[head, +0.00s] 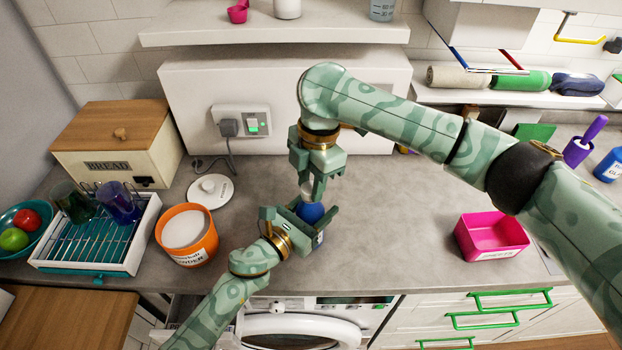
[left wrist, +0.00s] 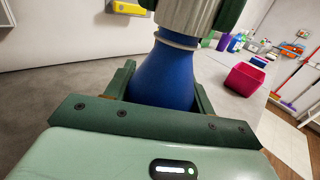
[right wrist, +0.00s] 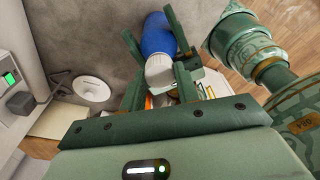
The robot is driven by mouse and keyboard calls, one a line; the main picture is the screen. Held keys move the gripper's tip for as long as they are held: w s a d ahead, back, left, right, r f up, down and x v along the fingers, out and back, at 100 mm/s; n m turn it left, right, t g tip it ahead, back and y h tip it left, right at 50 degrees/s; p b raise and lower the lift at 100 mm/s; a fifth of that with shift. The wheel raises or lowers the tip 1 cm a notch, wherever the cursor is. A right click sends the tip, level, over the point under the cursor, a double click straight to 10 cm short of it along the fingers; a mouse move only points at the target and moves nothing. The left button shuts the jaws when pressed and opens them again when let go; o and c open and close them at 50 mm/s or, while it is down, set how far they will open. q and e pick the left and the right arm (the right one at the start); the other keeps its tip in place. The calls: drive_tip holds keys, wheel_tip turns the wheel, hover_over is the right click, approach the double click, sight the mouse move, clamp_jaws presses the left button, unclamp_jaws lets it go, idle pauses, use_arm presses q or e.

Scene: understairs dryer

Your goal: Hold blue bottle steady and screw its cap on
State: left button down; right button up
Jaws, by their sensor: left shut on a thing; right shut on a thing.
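The blue bottle (head: 311,212) stands on the grey counter, mostly hidden by my grippers in the head view. My left gripper (head: 300,224) is shut around the bottle's body, which shows between its fingers in the left wrist view (left wrist: 165,78). The white ribbed cap (left wrist: 187,16) sits at the top of the bottle's neck. My right gripper (head: 312,185) comes from above and is shut on the cap, which also shows pale between its fingers in the right wrist view (right wrist: 160,72). I cannot tell how far the cap is threaded.
An orange tub (head: 187,235) with white contents stands left of the bottle, with a round white lid (head: 210,189) behind it. A dish rack (head: 95,240) and bread box (head: 118,140) are farther left. A pink bin (head: 491,236) is at right, with clear counter between.

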drive_tip(key=m, duration=0.4)
drive_tip(key=shift+d+m+t, duration=0.1)
drive_tip(key=shift+m+t, duration=0.2)
drive_tip(key=m, duration=0.6)
drive_tip(key=shift+s+t, duration=0.1)
drive_tip(key=shift+t, duration=0.3)
drive_tip(key=m, duration=0.5)
drive_tip(key=shift+m, duration=0.4)
drive_tip(key=m+h, duration=0.1)
drive_tip(key=m, duration=0.4)
drive_tip(key=shift+t, duration=0.4)
drive_tip(key=m, duration=0.6)
drive_tip(key=shift+a+h, duration=0.2)
drive_tip(key=shift+h, duration=0.1)
drive_tip(key=m, duration=0.7)
drive_tip(key=shift+h, duration=0.3)
drive_tip(key=m, duration=0.3)
drive_tip(key=shift+a+g, duration=0.1)
drive_tip(key=shift+g, duration=0.3)
drive_tip(key=m, duration=0.2)
drive_tip(key=shift+a+m+h, duration=0.1)
drive_tip(key=shift+m+h, duration=0.2)
drive_tip(key=shift+m, duration=0.1)
drive_tip(key=m, duration=0.3)
drive_tip(key=shift+s+f+g, duration=0.15)
drive_tip(key=shift+s+g, duration=0.05)
drive_tip(key=shift+g, duration=0.2)
drive_tip(key=shift+w+m, duration=0.2)
drive_tip(key=shift+m, duration=0.7)
